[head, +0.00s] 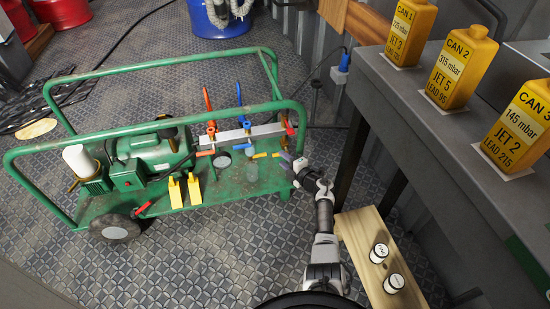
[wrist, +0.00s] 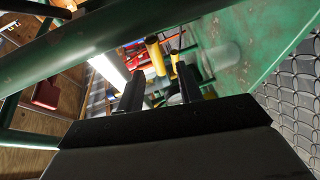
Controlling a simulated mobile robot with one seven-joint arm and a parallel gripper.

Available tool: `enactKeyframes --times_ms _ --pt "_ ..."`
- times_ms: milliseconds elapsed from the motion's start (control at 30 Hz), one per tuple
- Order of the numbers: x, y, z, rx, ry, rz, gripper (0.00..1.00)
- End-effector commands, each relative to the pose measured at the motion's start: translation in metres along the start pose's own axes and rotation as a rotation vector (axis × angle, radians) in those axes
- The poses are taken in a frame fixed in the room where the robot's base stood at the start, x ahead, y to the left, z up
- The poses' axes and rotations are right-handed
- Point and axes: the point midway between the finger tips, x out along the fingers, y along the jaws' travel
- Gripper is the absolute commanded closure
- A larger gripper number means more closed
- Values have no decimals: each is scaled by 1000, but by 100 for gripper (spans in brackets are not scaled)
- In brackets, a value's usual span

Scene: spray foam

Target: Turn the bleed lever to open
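A green-framed cart (head: 160,150) carries a silver manifold bar (head: 250,134) with several coloured levers. A red lever (head: 208,100) and a blue lever (head: 239,95) stand upright. A short yellow lever (head: 261,155) lies sideways at the right end, below the bar. No label shows which one is the bleed lever. My gripper (head: 291,163) is at the right end of the cart, just right of the yellow lever. In the wrist view, my gripper (wrist: 161,88) has its two dark fingers apart. A yellow handle (wrist: 155,55) shows ahead between them, with no visible contact.
The cart's green rail (wrist: 60,60) crosses close to my gripper in the wrist view. A grey table (head: 440,130) with yellow cans (head: 461,66) stands at right. A wooden plank (head: 372,262) holds two white-topped items. Patterned floor (head: 220,255) is clear in front.

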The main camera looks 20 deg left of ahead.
Motion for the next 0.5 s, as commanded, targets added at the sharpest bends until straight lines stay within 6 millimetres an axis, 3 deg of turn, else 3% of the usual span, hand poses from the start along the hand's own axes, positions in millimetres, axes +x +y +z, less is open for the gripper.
enactKeyframes --times_ms 200,500 --pt "35 -5 0 -4 1 2 64" --pt "62 -2 0 -1 0 1 64"
